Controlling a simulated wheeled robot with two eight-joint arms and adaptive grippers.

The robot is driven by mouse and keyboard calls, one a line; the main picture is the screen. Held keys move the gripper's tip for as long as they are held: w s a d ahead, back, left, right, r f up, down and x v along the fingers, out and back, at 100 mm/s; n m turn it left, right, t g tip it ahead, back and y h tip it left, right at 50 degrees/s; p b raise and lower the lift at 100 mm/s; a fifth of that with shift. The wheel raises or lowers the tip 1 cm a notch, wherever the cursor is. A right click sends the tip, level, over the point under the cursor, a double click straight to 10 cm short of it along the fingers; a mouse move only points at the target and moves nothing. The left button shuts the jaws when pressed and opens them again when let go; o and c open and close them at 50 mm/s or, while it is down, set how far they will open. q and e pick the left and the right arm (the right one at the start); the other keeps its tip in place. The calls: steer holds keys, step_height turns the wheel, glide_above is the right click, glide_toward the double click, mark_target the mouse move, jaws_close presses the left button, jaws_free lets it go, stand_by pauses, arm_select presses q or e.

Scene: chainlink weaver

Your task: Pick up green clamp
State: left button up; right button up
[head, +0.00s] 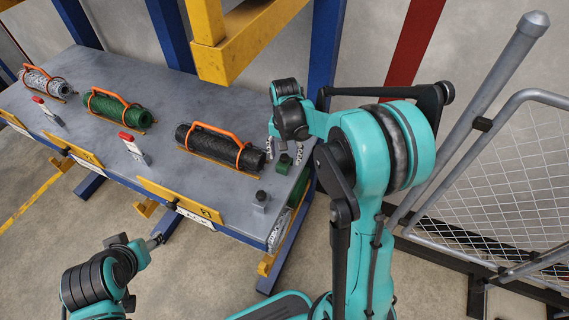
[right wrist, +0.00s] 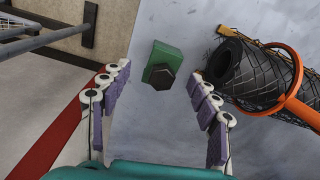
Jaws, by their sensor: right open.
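The green clamp (head: 284,164), a small green block with a dark hexagonal knob, stands on the grey table near its right end. In the right wrist view the green clamp (right wrist: 160,62) sits beyond and between the fingertips, apart from both. My right gripper (head: 289,146) is open and empty above the clamp; its padded fingers (right wrist: 158,88) stand on either side in the wrist view. My left gripper (head: 156,241) is at the lower left, off the table's front edge, too small to tell its state.
A black mesh roll (head: 222,148) with an orange handle lies close left of the clamp. A grey clamp (head: 261,201) stands nearer the front edge. Green (head: 117,110) and silver (head: 42,83) rolls lie farther left. A mesh fence (head: 510,160) stands at right.

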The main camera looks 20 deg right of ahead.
mark_target(285, 156)
step_height(285, 156, down, 4)
steer(key=shift+w+r+b, duration=0.1)
steer(key=shift+r+b, duration=0.1)
steer(key=shift+b, duration=0.45)
steer(key=shift+r, duration=0.1)
jaws_close()
steer(key=shift+r, duration=0.1)
